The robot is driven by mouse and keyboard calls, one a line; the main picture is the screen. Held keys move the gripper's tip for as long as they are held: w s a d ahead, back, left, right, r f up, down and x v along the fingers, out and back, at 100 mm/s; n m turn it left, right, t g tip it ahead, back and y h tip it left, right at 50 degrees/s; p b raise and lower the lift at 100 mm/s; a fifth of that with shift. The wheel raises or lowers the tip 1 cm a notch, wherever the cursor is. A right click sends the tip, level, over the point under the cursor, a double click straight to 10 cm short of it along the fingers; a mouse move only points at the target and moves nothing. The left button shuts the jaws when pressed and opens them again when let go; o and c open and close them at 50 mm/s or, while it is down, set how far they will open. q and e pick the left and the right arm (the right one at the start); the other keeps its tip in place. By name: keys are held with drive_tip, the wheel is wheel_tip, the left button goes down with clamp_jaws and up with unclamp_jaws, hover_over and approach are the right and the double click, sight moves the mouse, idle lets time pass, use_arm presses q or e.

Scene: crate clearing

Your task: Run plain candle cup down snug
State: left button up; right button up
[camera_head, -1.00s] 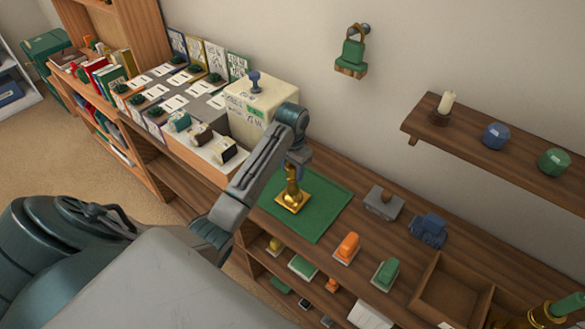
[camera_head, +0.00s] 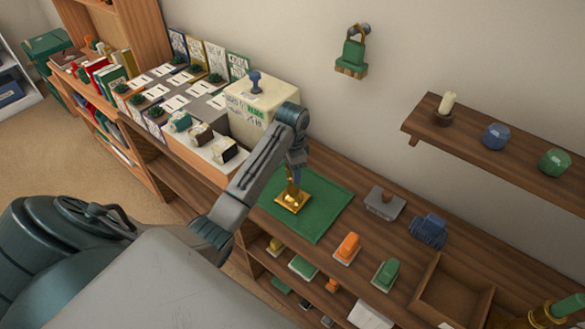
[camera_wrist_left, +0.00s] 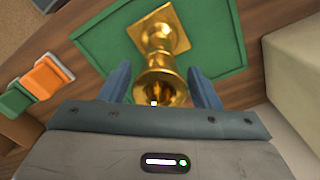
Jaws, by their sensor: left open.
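A brass candlestick with a square foot (camera_head: 292,202) stands on a green mat (camera_head: 325,215) on the wooden top. In the left wrist view its foot (camera_wrist_left: 160,28) lies beyond a narrower stem, and its round, flared brass cup (camera_wrist_left: 163,90) is nearest me. My left gripper (camera_head: 294,182) is over the candlestick. In the left wrist view the open fingers (camera_wrist_left: 163,88) stand on either side of the cup, with a gap visible on both sides. Whether the cup sits tight on the stem cannot be told. My right gripper is not in view.
A cream box (camera_head: 262,105) stands left of the mat. Orange (camera_head: 347,248) and green (camera_head: 386,274) blocks, a grey block (camera_head: 384,203) and a blue item (camera_head: 429,231) lie to the right, before a wooden tray (camera_head: 425,287). A wall shelf (camera_head: 470,135) is above.

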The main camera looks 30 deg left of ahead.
use_arm(q)
drive_tip(key=shift+n, duration=0.3)
drive_tip(key=n, duration=0.6)
drive_tip(key=shift+d, duration=0.1)
drive_tip(key=n, duration=0.5)
drive_tip(key=shift+n, duration=0.3)
drive_tip(key=c, duration=0.5)
drive_tip(key=m, duration=0.6)
drive_tip(key=shift+m, duration=0.3)
drive_tip(key=shift+c, duration=0.2)
drive_tip(key=m, duration=0.5)
drive_tip(key=shift+f+m, duration=0.1)
drive_tip(key=shift+m, duration=0.2)
